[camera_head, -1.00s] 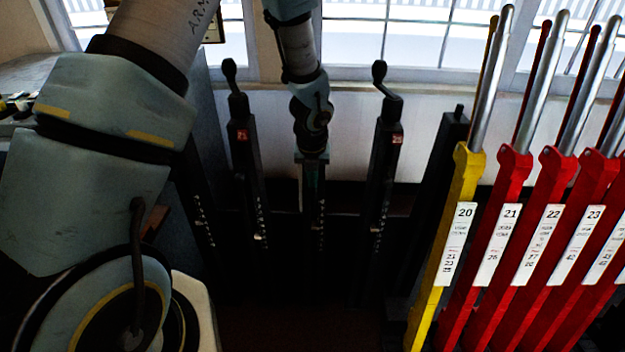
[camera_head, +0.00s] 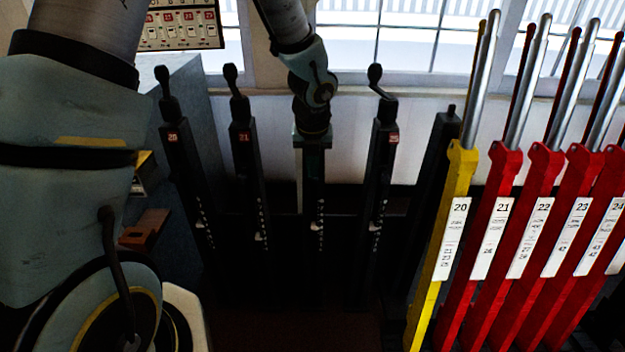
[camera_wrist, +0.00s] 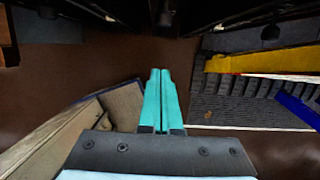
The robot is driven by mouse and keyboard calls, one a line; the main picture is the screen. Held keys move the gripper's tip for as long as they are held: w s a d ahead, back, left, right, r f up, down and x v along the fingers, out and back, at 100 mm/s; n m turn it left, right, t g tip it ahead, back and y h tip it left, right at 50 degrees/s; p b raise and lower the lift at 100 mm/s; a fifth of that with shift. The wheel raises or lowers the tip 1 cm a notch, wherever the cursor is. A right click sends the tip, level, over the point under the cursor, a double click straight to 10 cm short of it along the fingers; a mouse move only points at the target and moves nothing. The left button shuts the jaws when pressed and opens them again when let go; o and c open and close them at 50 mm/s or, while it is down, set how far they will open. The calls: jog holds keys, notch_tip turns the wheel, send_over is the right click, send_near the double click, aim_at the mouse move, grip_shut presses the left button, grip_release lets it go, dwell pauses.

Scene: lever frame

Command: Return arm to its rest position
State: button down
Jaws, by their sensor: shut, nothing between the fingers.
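My gripper (camera_wrist: 160,97) shows in the wrist view with its two teal fingers pressed together and nothing between them. It points out over a brown floor. In the head view my arm fills the left side, and its wrist part (camera_head: 313,88) hangs down from the top centre, in front of the window wall. Below the wrist, the gripper merges with the dark posts and its fingertips cannot be made out there.
Black posts with crank handles stand left (camera_head: 246,140) and right (camera_head: 382,150) of my wrist. A yellow lever (camera_head: 455,200) and several red levers (camera_head: 490,215) with silver handles stand at the right. A labelled panel (camera_head: 180,25) hangs upper left. Open floor (camera_wrist: 110,65) lies below the gripper.

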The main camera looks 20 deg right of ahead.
jog(key=w+a+r+n+y, duration=0.1)
jog(key=a+r+n, duration=0.2)
jog(key=a+n, duration=0.7)
jog(key=a+r+n, duration=0.4)
jog(key=a+n, duration=0.6)
jog(key=n, duration=0.1)
jog(key=s+a+r+n+g, duration=0.1)
jog(key=s+a+n, duration=0.4)
jog(key=a+n, duration=0.7)
jog(key=n, duration=0.6)
jog(key=shift+a+r+n, duration=0.15)
jog(key=shift+r+n, duration=0.15)
jog(key=shift+n, duration=0.1)
jog(key=shift+s, duration=0.1)
